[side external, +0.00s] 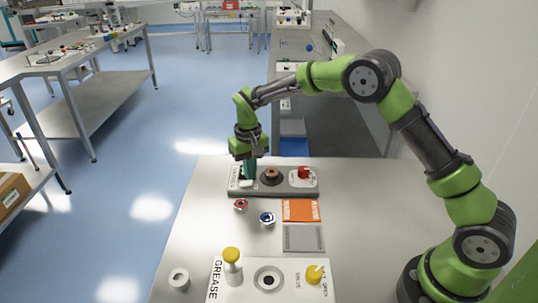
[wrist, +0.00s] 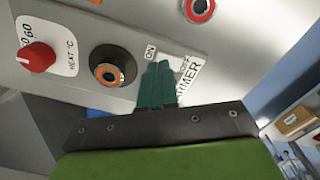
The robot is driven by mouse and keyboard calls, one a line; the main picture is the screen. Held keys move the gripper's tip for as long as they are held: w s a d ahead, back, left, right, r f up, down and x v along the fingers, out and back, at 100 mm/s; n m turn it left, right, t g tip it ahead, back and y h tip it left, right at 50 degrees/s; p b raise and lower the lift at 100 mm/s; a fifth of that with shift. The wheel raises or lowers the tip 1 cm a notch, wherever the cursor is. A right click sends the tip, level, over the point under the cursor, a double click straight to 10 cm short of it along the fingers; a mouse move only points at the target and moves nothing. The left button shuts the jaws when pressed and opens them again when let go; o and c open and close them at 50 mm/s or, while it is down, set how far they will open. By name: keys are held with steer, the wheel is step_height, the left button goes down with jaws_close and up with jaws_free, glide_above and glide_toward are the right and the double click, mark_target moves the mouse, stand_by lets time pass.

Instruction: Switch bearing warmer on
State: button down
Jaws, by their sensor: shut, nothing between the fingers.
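The bearing warmer (side external: 287,190) is a grey panel at the back of the bench. Its switch plate, lettered ON, OFF and WARMER (wrist: 188,75), is at the panel's left end in the side view. A white switch (wrist: 152,70) shows partly behind my fingers. My gripper (side external: 248,178) points down at this plate, green fingers together and empty; they also show in the wrist view (wrist: 158,72). I cannot tell whether the fingertips touch the switch or which way it is set. A dark round post with an orange ring (side external: 271,176) stands mid-panel.
A red heat knob (side external: 304,173) is at the panel's right end. A red ring (side external: 240,205) and a blue ring (side external: 267,218) lie in front, beside orange (side external: 300,210) and grey (side external: 304,238) mats. A grease station (side external: 250,290) with yellow-topped parts is nearest the camera.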

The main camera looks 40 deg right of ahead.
mark_target(250, 182)
steer(key=shift+f, duration=1.05)
stand_by(0.7)
steer(key=shift+r, duration=3.55)
steer(key=shift+w, duration=0.1)
steer(key=s+r+t, duration=0.2)
steer(key=s+r, duration=0.3)
steer(key=s, duration=0.4)
steer(key=s+d+r+t+y, duration=0.1)
steer(key=s+r, duration=0.3)
steer(key=s, duration=0.6)
steer(key=s+d+r+m+t+y, duration=0.1)
steer(key=s+r+t, duration=0.3)
steer(key=s, duration=0.5)
steer(key=shift+v, duration=0.85)
steer(key=shift+w+r, duration=0.1)
